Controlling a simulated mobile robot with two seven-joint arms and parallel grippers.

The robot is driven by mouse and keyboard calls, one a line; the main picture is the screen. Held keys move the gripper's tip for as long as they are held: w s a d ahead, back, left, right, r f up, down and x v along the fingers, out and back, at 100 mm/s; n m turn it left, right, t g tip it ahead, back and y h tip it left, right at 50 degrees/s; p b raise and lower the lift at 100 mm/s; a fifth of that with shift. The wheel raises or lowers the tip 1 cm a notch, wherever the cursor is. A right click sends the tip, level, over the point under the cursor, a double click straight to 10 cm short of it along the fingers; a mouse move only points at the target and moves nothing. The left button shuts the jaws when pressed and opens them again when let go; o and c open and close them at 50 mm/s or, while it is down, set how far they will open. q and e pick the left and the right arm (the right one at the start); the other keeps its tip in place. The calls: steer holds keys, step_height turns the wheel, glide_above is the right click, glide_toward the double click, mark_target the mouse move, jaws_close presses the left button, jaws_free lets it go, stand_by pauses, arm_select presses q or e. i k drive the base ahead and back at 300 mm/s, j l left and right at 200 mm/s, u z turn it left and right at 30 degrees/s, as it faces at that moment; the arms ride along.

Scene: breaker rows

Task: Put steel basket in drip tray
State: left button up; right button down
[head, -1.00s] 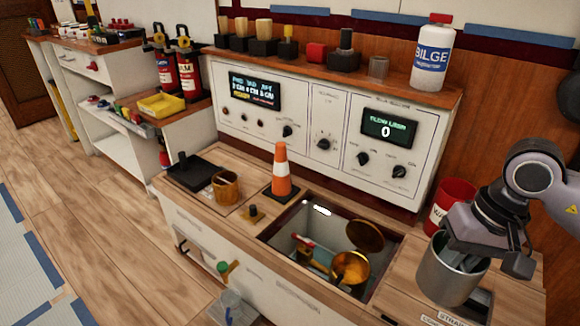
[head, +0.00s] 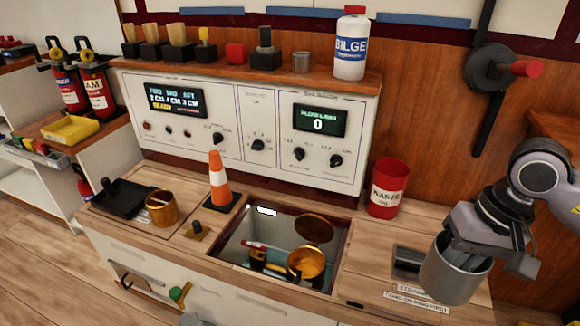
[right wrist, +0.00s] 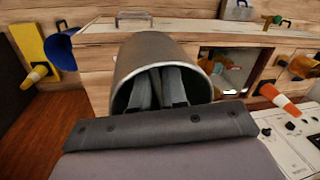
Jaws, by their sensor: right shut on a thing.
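The steel basket (head: 452,276) is a grey open-topped metal cylinder at the right of the head view, over the counter's right end. My right gripper (head: 468,240) reaches down into its mouth and is shut on it. In the right wrist view the basket (right wrist: 158,58) surrounds both fingers (right wrist: 160,88); the exact grip point inside is hidden. A flat black tray (head: 122,200) with an upright knob lies at the counter's left end, far from the basket; it looks like the drip tray, but no label confirms it. My left gripper is not in view.
An open well (head: 232,252) with brass parts lies mid-counter. A brass cup (head: 161,209), an orange cone (head: 218,180) and a small brass knob (head: 196,231) stand left of it. A red bin (head: 388,188) stands behind the basket. The control panel (head: 250,130) rises behind.

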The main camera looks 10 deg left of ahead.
mark_target(123, 201)
steer(key=j, duration=1.35)
steer(key=i+j, duration=0.1)
steer(key=j, duration=1.25)
steer(key=i+j, duration=0.1)
steer(key=j, duration=1.25)
steer(key=i+j, duration=0.5)
steer(key=i, duration=0.5)
